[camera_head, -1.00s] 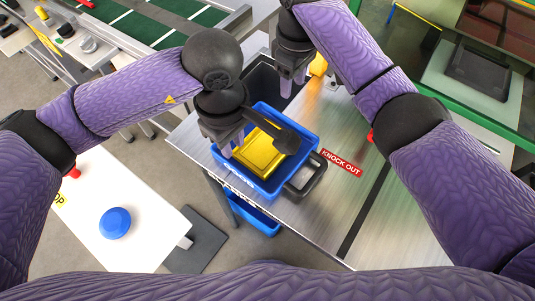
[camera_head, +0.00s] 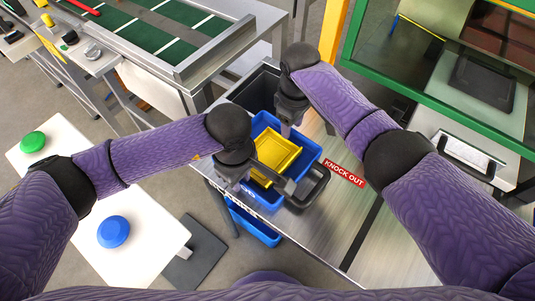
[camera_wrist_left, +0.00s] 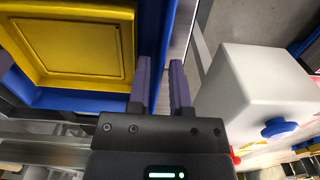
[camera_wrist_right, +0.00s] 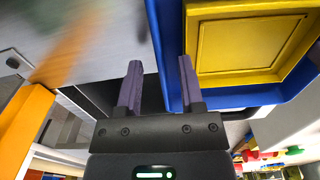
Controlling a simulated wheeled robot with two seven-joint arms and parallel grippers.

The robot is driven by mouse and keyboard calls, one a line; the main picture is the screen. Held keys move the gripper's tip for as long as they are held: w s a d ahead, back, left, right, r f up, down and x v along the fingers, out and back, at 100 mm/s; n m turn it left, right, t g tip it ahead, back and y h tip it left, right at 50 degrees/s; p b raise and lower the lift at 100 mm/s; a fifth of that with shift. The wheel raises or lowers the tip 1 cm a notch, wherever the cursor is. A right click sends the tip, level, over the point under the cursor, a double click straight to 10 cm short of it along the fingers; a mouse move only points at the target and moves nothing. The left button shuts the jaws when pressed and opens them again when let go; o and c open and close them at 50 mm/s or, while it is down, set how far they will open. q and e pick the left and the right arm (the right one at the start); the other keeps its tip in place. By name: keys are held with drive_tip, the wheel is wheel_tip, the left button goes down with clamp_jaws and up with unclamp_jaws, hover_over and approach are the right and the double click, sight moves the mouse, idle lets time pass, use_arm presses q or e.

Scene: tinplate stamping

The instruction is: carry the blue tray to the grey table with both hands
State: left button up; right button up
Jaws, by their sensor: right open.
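The blue tray (camera_head: 314,153) sits on a brushed steel-grey bench (camera_head: 335,215) and holds a yellow square piece (camera_head: 277,153). I cannot tell whether this bench is the task's grey table. My left gripper (camera_head: 236,186) is at the tray's left, near side; in the left wrist view its fingers (camera_wrist_left: 160,88) are apart, by the tray's blue wall (camera_wrist_left: 151,40). My right gripper (camera_head: 286,130) is at the tray's far side; in the right wrist view its open fingers (camera_wrist_right: 159,85) are apart, with the blue wall (camera_wrist_right: 167,40) between their lines. Contact with the wall is unclear.
Another blue bin (camera_head: 256,224) is below the bench edge. A white stand (camera_head: 150,235) with a blue button (camera_head: 113,231) is at left. Green-framed machinery is at right.

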use_arm(q)
drive_tip(key=shift+f, duration=0.3)
use_arm(e)
drive_tip(key=shift+f, duration=0.3)
use_arm(q)
clamp_jaws()
use_arm(e)
drive_tip(key=c, duration=0.4)
clamp_jaws()
idle(0.4)
